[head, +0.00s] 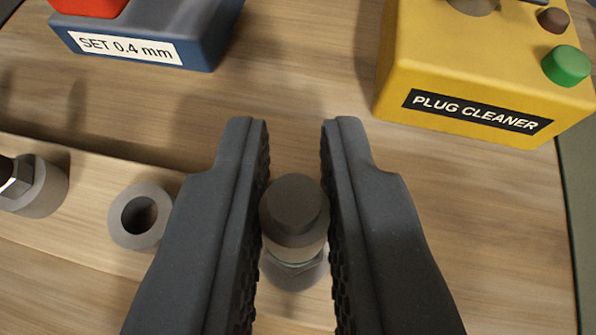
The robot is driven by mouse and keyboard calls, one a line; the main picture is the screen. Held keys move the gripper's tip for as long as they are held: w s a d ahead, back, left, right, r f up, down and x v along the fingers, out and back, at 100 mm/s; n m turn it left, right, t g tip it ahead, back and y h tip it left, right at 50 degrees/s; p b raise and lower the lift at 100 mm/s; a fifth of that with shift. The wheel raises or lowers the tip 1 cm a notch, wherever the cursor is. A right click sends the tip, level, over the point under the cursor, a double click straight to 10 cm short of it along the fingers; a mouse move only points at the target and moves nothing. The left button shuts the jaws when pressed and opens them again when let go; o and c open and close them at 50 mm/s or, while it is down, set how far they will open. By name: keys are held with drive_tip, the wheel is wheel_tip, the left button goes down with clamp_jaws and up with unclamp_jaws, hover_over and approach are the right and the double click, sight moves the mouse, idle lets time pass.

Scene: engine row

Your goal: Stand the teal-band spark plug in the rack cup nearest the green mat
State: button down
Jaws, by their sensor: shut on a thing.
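My gripper (295,150) is shut on a spark plug (295,208), seen almost end-on with its dark grey round end toward the camera. A thin teal band (294,264) shows low on the plug, above a grey hex part. The plug looks about upright. Its lower end is hidden, so I cannot tell whether it is in a cup or above the rack. The pale wooden rack (75,232) runs from the left under my gripper. An empty grey cup (140,216) stands left of my gripper. The green mat (579,170) shows at the right edge.
Another cup (45,192) at the far left holds a dark-tipped plug (16,178). A yellow plug cleaner (450,70) with a green button stands at the back right. A blue block (215,35) labelled SET 0.4 mm stands at the back left. Bare wood lies between them.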

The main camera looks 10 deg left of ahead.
drive_tip(key=shift+f+b, duration=0.75)
drive_tip(key=shift+f, duration=0.25)
drive_tip(key=shift+f, duration=0.1)
drive_tip(key=c, duration=1.3)
unclamp_jaws()
drive_tip(key=shift+c, duration=0.2)
drive_tip(key=shift+s, duration=0.1)
drive_tip(key=p+v, duration=0.1)
drive_tip(key=v, duration=1.3)
drive_tip(key=s+r+m+t+h, duration=0.1)
drive_tip(key=s+r, duration=0.3)
drive_tip(key=r, duration=0.8)
drive_tip(key=s+a+r+t+h, duration=0.1)
drive_tip(key=s+r, duration=0.3)
drive_tip(key=r, duration=0.7)
drive_tip(key=s+a+r+m+t, duration=0.1)
drive_tip(key=s+r, duration=0.3)
drive_tip(key=r, duration=0.8)
drive_tip(key=shift+s+a+r+m+t+h, duration=0.15)
drive_tip(key=shift+s+r+m+t+h, duration=0.15)
drive_tip(key=shift+s+r+h, duration=0.1)
